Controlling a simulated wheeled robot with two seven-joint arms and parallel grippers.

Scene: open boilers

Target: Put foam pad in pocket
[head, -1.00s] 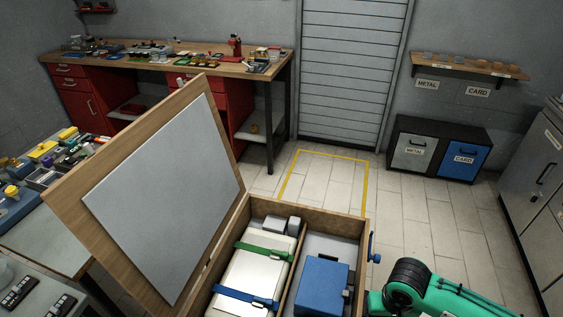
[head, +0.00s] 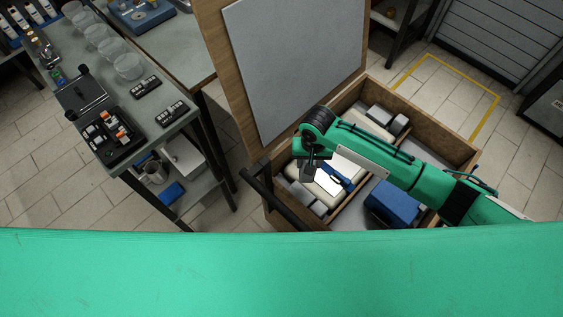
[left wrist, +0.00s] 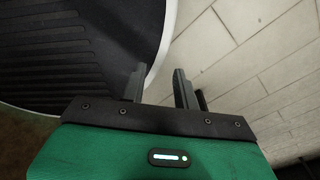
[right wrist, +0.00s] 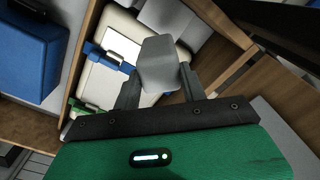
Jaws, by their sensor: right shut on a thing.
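My right gripper (right wrist: 160,85) is shut on a grey foam pad (right wrist: 160,62), a small block held between its fingertips. In the head view the right gripper (head: 312,172) is over the near left part of the open wooden case (head: 438,135). The pad is above the cream-coloured unit with a blue strap (right wrist: 100,80). Bare brown case floor (right wrist: 175,97) shows beside that unit, partly hidden by my gripper; I cannot tell exactly which space is the pocket. My left gripper (left wrist: 160,85) is open and empty, away from the case.
The case lid (head: 295,60) stands open on the left. Grey pads (head: 398,124) sit at the far end. A bench (head: 185,112) with cups and small parts stands left.

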